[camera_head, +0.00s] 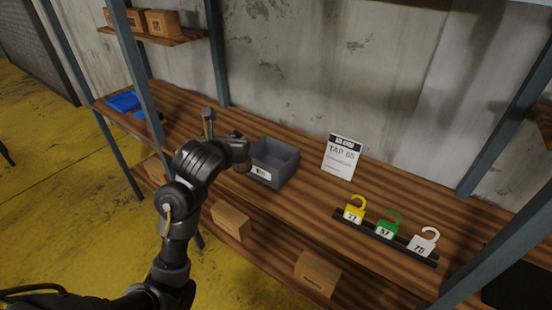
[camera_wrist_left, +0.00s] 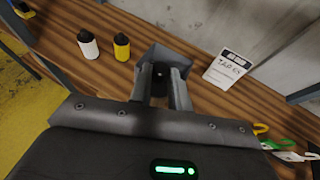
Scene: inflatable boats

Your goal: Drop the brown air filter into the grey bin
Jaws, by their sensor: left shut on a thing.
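The grey bin (camera_head: 283,171) stands on the wooden shelf, open at the top, with a white label on its front. It also shows in the left wrist view (camera_wrist_left: 168,56), just beyond my fingers. My left gripper (camera_head: 243,160) is at the bin's left side in the head view, close to its rim. In the left wrist view its two fingers (camera_wrist_left: 161,82) are shut on a small dark thing. A brownish bit, likely the air filter (camera_head: 243,168), shows at the fingertips in the head view. Most of it is hidden by the fingers. My right gripper is not in view.
A white bottle (camera_wrist_left: 88,44) and a yellow bottle (camera_wrist_left: 121,47) stand left of the bin. Wooden boxes are on the lower shelf.

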